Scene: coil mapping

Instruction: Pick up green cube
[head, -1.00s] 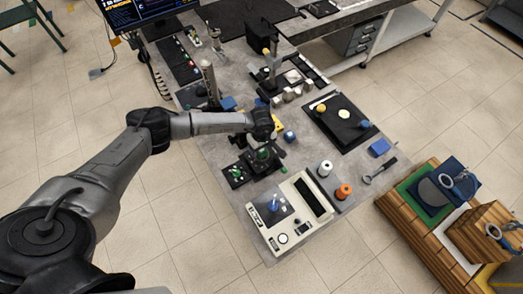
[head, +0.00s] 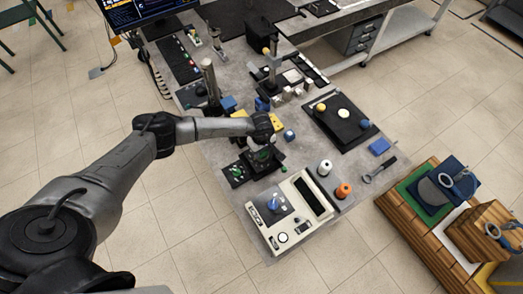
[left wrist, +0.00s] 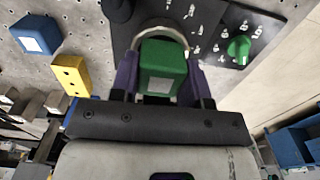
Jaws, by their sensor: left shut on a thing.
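The green cube (left wrist: 163,65) sits between the two fingers of my left gripper (left wrist: 160,78) in the left wrist view. The fingers are shut on its sides. A pale patch shows on the cube's near face. Behind it is a curved grey ring on a dark plate. In the head view my left gripper (head: 262,156) points down over the bench, and only a bit of green shows there between the fingers. I cannot tell whether the cube is clear of the surface below. My right gripper is not in view.
A yellow block (head: 277,122) and a blue cube (head: 290,135) lie close by. A dark plate with a green knob (left wrist: 238,47) is beside the gripper. A beige instrument (head: 290,215) and two spools, one orange (head: 343,190), stand nearer the bench's front. A black tray (head: 340,122) lies right.

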